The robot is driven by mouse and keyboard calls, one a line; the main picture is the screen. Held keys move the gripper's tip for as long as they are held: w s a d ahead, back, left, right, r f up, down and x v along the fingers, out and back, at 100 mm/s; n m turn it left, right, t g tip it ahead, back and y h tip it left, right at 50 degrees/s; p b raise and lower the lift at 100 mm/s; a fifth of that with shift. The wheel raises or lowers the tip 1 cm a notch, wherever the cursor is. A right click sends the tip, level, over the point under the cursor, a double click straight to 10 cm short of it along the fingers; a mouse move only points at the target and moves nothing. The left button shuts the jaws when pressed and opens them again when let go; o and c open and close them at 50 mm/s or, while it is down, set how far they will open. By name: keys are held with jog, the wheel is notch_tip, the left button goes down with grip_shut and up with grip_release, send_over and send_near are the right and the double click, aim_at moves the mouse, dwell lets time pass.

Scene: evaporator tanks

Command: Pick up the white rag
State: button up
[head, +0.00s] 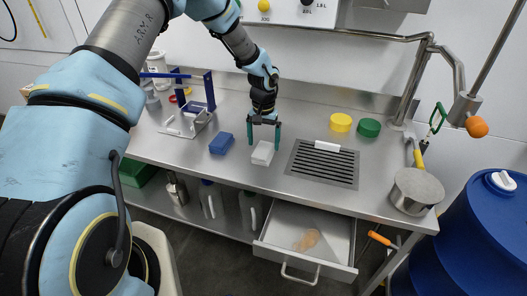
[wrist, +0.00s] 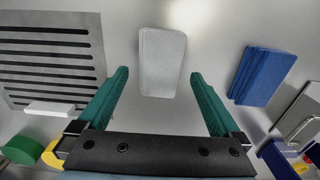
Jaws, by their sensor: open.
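The white rag (head: 262,153) is a small pale folded block lying on the steel counter, left of the slotted drain. In the wrist view the rag (wrist: 162,62) lies beyond and between my two fingertips, its long side running away from me. My gripper (head: 264,137) has green fingers pointing down, just above and behind the rag in the head view. It also shows in the wrist view (wrist: 158,75), spread wide with nothing between its fingers. I cannot tell the exact height of the fingertips above the counter.
A blue folded cloth (head: 221,144) lies left of the rag. The slotted drain (head: 322,164) with a white block (head: 328,146) on it is to the right. Yellow (head: 341,122) and green (head: 369,128) round items stand behind. An open drawer (head: 305,240) juts out below the counter.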

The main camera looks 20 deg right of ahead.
aim_at(264, 149)
jog(key=shift+f+p, duration=0.6)
jog(key=shift+f, duration=1.3)
jog(key=shift+s, duration=0.1)
jog(key=c, duration=1.3)
notch_tip(264, 149, up, 10)
jog(key=b, duration=0.3)
